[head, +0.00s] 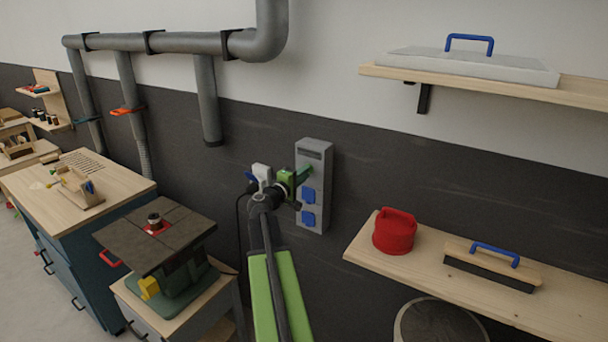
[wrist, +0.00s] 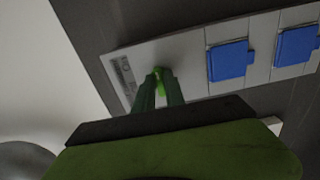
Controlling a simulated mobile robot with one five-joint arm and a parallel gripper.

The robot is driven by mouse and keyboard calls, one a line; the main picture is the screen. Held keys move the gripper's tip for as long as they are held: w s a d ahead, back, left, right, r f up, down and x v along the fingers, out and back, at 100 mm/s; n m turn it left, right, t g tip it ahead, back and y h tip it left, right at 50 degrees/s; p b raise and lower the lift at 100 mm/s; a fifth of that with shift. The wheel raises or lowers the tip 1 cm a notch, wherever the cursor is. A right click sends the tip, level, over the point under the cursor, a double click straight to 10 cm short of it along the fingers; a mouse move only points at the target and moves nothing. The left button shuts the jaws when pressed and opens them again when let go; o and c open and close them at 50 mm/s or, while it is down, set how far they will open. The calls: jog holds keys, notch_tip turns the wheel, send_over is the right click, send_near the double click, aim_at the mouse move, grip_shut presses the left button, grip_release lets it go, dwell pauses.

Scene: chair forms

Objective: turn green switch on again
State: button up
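The grey switch panel (head: 314,215) is fixed upright on the dark wall band, with two blue socket covers (head: 308,195) on its lower part. In the wrist view the small bright green switch (wrist: 160,81) shows on the panel (wrist: 190,48) beside the slotted end. My gripper (head: 306,170) reaches the upper part of the panel in the head view and hides the switch there. In the wrist view its two dark green fingers (wrist: 158,76) are close together, with the bright green switch at and between their tips. Whether they press on it I cannot tell.
A wooden shelf (head: 455,277) with a red container (head: 395,232) and a blue-handled brush (head: 490,268) juts out on the right. A machine table (head: 155,240) stands at left. Grey ducts (head: 180,42) run along the wall above.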

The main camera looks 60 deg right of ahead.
jog(key=o, duration=0.4)
jog(key=shift+c, duration=0.2)
